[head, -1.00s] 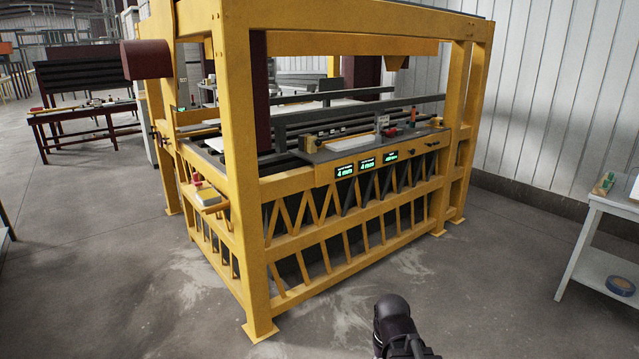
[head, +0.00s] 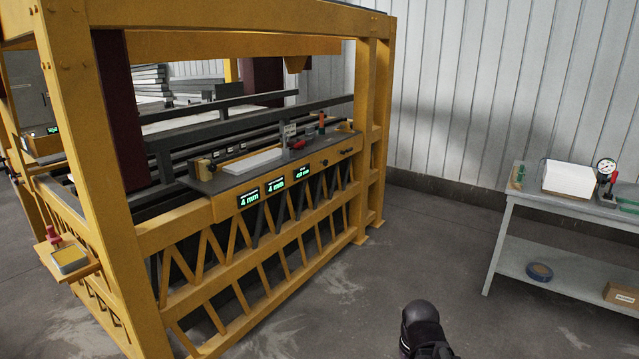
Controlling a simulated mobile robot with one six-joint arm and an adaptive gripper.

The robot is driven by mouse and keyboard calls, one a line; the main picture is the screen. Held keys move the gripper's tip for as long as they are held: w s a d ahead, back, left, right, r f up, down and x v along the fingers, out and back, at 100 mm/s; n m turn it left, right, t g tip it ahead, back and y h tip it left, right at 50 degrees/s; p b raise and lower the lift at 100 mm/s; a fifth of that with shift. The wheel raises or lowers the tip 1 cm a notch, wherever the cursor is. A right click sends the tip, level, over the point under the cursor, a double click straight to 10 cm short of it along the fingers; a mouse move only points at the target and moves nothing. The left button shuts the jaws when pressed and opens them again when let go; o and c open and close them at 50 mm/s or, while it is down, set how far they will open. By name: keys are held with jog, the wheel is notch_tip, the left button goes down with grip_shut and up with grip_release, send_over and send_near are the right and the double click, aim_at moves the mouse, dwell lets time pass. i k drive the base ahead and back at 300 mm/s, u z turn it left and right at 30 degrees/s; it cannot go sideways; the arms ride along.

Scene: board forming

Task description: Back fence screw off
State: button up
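The yellow forming machine (head: 97,150) fills the left half of the head view. Dark rails (head: 220,107) run across its bed, but I cannot tell which one is the back fence, and no fence screw can be made out. A grey front shelf (head: 210,184) carries a white slab (head: 252,160) and small tools, including a red item (head: 298,145). A dark rounded part of my arm shows at the bottom, right of centre. My gripper's fingers do not show.
A grey side table (head: 540,197) stands at the right with a white box (head: 571,179) and a round gauge (head: 606,167) on top. The concrete floor between machine and table is clear.

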aim_at(213, 166)
jog(key=z, duration=0.2)
jog(key=i, duration=1.7)
jog(key=u, duration=0.5)
jog(key=i, duration=0.85)
jog(key=u, duration=0.85)
jog(key=i, duration=0.7)
jog(key=u, duration=0.3)
